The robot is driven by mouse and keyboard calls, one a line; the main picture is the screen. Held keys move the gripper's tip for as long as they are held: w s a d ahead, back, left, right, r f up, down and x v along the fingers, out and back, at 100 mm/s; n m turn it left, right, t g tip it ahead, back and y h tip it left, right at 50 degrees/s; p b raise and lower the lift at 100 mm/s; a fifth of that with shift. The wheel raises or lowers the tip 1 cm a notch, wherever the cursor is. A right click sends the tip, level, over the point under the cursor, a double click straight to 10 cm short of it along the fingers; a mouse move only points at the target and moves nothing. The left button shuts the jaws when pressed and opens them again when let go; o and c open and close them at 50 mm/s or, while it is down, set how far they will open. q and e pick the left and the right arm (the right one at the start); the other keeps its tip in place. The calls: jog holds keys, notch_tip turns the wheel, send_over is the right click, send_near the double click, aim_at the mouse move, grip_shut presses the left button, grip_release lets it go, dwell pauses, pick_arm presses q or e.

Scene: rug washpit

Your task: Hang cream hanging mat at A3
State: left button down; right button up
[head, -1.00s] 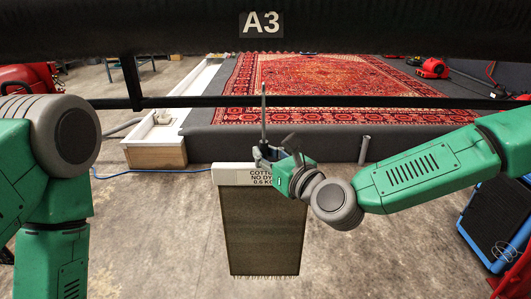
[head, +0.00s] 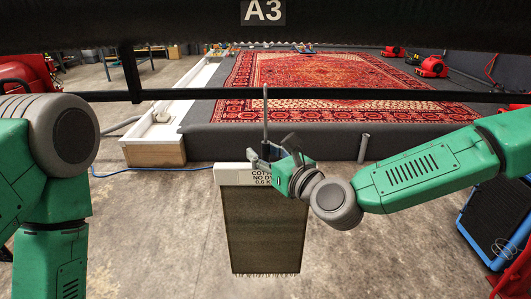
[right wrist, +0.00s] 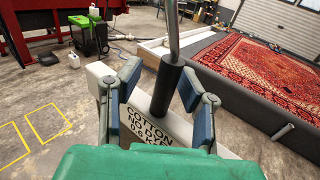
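The hanging mat (head: 265,232) shows as a dark olive-brown panel with a pale fringe, under a white header bar (head: 232,175) lettered COTTON. A metal hook rod with a black sleeve (right wrist: 166,92) rises from the bar. My right gripper (head: 271,157) has its fingers around the sleeve, and the mat hangs below it, clear of the floor. The rod's top reaches up in front of the thin lower rail (head: 200,95). The A3 sign (head: 263,12) is on the thick dark beam (head: 150,22) above. My left arm is at the left; its gripper is out of view.
A red patterned rug (head: 330,80) lies on a grey platform (head: 290,142) behind the rail. A white trough (head: 165,132) runs along its left side. A blue-edged dark panel (head: 497,222) stands at the right. The floor around the mat is clear.

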jog(key=shift+s, duration=0.15)
jog(key=v, duration=1.2)
jog(key=s+d+f+n+g+h+b, duration=0.1)
jog(key=s+f+n+g, duration=0.2)
jog(key=s+f+n, duration=0.45)
jog(key=s+d+f+n+g+h, duration=0.1)
jog(key=s+f+n+g, duration=0.25)
jog(key=f, duration=0.75)
jog(key=s+f+n+g+h+b, duration=0.1)
jog(key=s+f+n+g+h, duration=0.15)
jog(key=s+f+n, duration=0.5)
jog(key=s+d+f+n+g+h, duration=0.1)
jog(key=s+d+f+n+h, duration=0.1)
jog(key=d, duration=0.4)
jog(key=s+d+f+n+g+h, duration=0.2)
jog(key=s+d+f+n, duration=0.2)
jog(key=d, duration=0.3)
jog(key=s+d+f+n+g+h+b, duration=0.1)
jog(key=s+d+f+n+h, duration=0.1)
jog(key=s+d+f+n, duration=0.2)
jog(key=shift+d+f+n+g, duration=0.3)
jog(key=shift+d+n+g, duration=0.15)
jog(key=shift+d, duration=0.75)
